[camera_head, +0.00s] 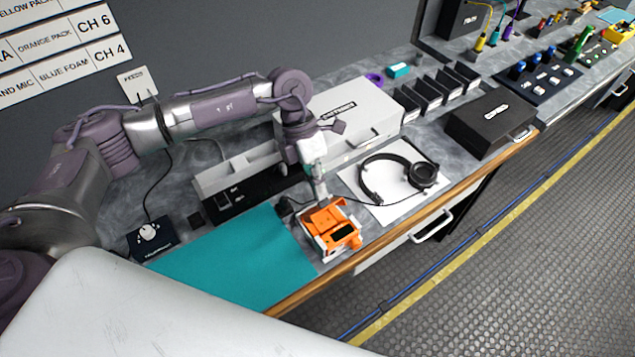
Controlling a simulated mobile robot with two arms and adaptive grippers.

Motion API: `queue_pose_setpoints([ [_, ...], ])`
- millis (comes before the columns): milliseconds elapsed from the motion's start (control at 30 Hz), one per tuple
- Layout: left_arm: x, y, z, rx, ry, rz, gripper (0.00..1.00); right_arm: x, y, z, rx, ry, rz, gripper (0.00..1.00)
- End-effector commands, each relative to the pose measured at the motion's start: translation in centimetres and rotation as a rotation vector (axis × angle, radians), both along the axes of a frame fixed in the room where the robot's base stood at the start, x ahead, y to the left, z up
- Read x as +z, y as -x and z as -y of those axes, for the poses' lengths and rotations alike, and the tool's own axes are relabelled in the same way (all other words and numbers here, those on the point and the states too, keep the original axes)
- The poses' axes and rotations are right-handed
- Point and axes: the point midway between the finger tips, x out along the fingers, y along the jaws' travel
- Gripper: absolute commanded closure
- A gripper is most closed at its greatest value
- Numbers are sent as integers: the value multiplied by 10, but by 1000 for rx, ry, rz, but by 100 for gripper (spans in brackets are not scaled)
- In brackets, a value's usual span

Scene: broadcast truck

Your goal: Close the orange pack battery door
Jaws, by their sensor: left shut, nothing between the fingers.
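The orange pack (331,230) lies on the counter near its front edge, at the right end of the teal mat. It is an orange body with white parts and a dark rectangle on its front right. The battery door cannot be told apart clearly at this size. My left gripper (320,196) points down just behind and above the pack, its fingers shut and empty. It is at or very near the pack's back edge; I cannot tell whether they touch. My right gripper is not in view.
The teal mat (235,262) is bare. Headphones (385,178) lie on a white sheet right of the pack, their cable running toward it. A grey case (352,115) and a black box (490,124) stand behind. The wooden counter edge is close in front.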

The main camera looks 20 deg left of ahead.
Motion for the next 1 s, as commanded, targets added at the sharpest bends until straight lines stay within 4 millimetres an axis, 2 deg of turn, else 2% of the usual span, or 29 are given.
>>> queue_pose_setpoints([
  [1000,-3,10,13,-4,-151,120,100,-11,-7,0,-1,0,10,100],
])
